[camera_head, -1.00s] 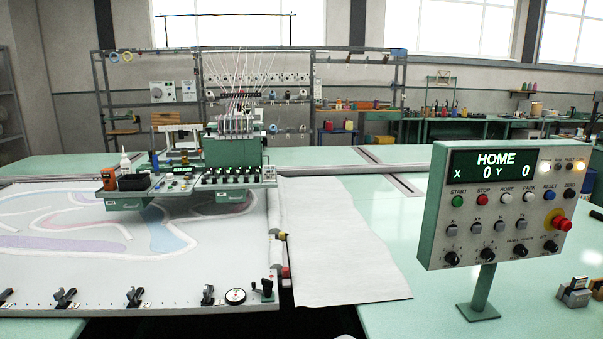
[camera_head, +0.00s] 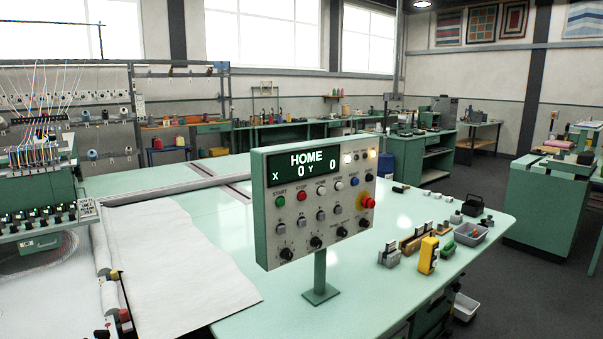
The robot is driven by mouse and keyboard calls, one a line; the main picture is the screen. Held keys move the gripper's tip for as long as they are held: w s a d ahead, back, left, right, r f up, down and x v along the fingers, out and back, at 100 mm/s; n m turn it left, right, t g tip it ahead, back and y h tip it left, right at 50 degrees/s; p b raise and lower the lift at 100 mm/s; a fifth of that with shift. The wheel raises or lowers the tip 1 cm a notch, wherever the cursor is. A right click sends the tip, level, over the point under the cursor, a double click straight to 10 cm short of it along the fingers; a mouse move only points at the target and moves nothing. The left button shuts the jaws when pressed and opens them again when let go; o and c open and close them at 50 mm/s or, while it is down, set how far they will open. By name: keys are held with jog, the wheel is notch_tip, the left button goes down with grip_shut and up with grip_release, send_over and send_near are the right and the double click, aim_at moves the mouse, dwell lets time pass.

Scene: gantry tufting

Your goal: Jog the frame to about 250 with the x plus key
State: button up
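The control panel (camera_head: 262,236) stands on a short post on the green table, near the middle of the head view. The red emergency button (camera_head: 368,202) is at the panel's right. The frame (camera_head: 60,300) shows only in part at the lower left, beside the white cloth (camera_head: 175,265). My gripper is not in view.
The tufting head (camera_head: 40,185) is at the left edge. Small grey blocks, a yellow device (camera_head: 429,255) and a grey tray (camera_head: 471,234) sit on the table right of the panel. Dark floor (camera_head: 480,185) lies open beyond the table's right edge. Green benches stand behind.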

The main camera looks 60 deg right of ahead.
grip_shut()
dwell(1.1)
